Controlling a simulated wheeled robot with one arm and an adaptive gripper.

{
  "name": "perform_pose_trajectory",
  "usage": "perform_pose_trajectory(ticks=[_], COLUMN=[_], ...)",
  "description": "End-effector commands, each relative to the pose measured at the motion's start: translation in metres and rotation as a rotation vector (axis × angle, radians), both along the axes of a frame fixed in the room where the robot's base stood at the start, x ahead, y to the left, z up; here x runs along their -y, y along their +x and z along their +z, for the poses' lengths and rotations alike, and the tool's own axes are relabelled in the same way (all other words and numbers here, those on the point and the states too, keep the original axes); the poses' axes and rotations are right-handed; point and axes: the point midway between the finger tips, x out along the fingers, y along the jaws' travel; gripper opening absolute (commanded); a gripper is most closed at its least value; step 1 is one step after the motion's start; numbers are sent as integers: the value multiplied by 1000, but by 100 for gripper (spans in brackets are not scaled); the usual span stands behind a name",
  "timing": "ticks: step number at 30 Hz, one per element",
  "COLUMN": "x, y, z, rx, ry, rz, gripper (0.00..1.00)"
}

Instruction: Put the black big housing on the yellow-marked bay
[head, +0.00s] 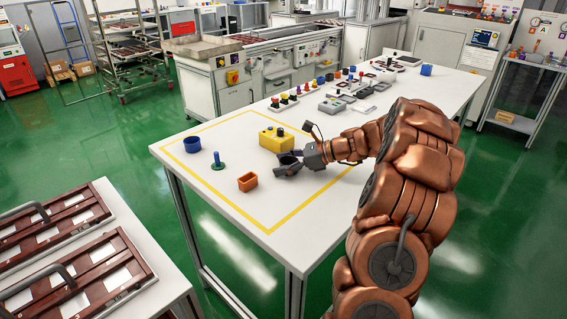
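The yellow-marked bay (267,231) is a yellow outline on the near end of the white table. My gripper (285,164) reaches in from the right, low over the bay, with its fingers pointing left. A dark rounded shape (288,159) shows between the fingers and looks like the black big housing. It is small and dark against the grey fingers, so I cannot tell whether they are closed on it or whether it touches the table.
Several small parts (284,101) line the table behind.

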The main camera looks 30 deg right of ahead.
Motion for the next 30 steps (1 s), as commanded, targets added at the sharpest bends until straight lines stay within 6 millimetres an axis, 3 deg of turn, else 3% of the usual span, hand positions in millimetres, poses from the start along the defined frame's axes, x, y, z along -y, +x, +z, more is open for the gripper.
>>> perform_pose_trajectory(ticks=[3,16,30], x=[0,3,60], y=[0,-2,-53], z=[0,4,36], rx=[0,2,1], ry=[0,0,-1], rz=[0,-1,-1], gripper=[79,79,79])
